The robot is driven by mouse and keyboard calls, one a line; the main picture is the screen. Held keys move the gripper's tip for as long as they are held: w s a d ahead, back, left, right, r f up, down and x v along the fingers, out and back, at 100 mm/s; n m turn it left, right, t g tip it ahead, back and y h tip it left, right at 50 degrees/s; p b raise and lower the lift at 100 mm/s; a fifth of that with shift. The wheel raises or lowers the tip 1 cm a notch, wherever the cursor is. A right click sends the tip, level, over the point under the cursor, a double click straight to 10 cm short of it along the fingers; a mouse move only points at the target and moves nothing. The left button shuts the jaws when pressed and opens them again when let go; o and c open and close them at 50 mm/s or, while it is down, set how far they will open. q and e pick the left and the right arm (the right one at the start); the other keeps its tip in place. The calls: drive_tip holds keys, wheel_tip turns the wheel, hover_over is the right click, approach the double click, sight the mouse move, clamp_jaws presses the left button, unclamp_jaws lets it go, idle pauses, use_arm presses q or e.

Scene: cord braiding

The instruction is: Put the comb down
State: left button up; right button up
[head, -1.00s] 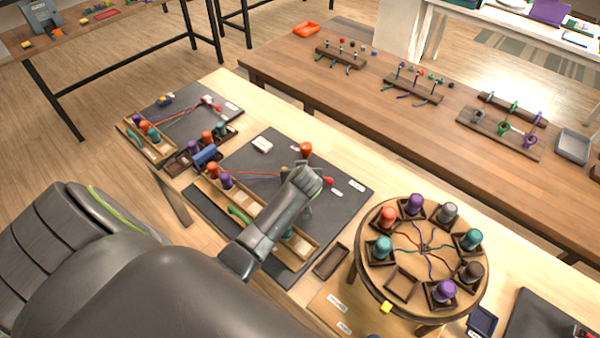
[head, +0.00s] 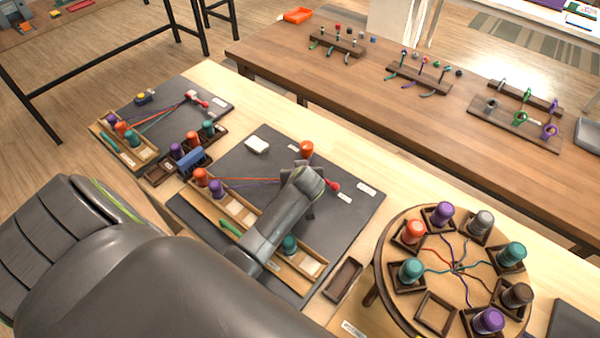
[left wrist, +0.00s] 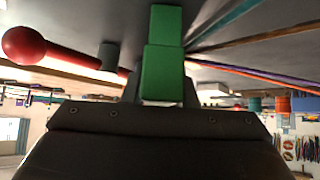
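My left gripper (head: 309,194) is low over the dark middle mat (head: 262,172), near the red knob (head: 333,186). The red knob shows close by in the left wrist view (left wrist: 24,46). Orange and purple cords (head: 250,181) run from the spools towards the gripper. My right gripper is not in view.
A wooden tray (head: 262,233) on the mat holds spools and a green strip (head: 229,228). A round braiding stand (head: 380,262) with several spools is at the right. Bare mat lies right of the gripper.

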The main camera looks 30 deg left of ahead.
use_arm(q)
drive_tip(key=shift+s+d+r, duration=0.15)
drive_tip(key=shift+d+r, duration=0.05)
drive_tip(key=shift+d, duration=0.05)
drive_tip(key=shift+s+d+r, duration=0.15)
drive_tip(key=shift+d+r, duration=0.05)
drive_tip(key=c, duration=0.4)
drive_tip(key=shift+a+f, duration=0.15)
clamp_jaws()
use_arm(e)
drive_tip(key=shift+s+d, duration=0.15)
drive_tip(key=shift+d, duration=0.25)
